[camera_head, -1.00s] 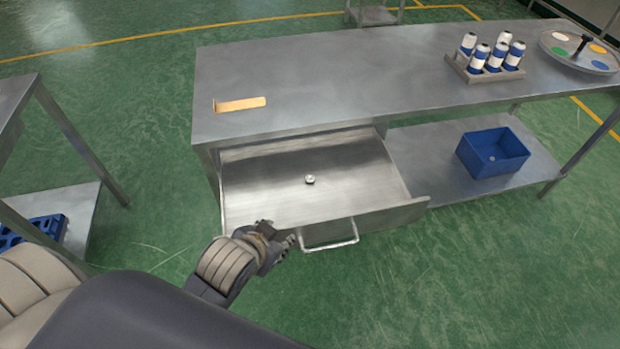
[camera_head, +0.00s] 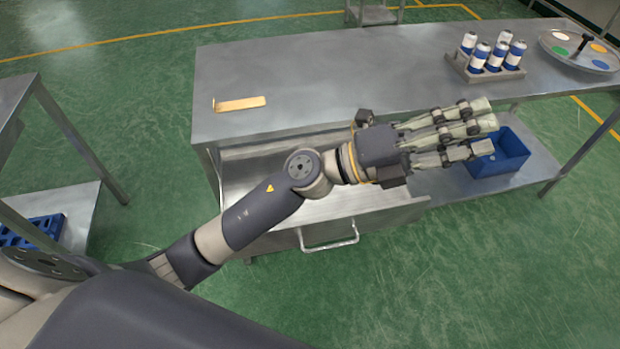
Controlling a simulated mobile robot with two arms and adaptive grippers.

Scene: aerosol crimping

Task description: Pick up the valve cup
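My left gripper (camera_head: 484,126) is stretched out to the right above the open drawer (camera_head: 386,217), with its fingertips past the drawer's right side. Its long fingers are extended and a little spread, and I see nothing between them. The valve cup is hidden now; my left forearm and wrist cover the part of the drawer where a small round metal piece lay earlier. My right gripper is not in view.
The metal workbench (camera_head: 320,75) holds an orange strip (camera_head: 240,104), a rack with several blue-and-white cans (camera_head: 488,72) and a round plate with coloured discs (camera_head: 580,52). A blue bin (camera_head: 512,160) sits on the lower shelf. The drawer handle (camera_head: 330,246) sticks out in front.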

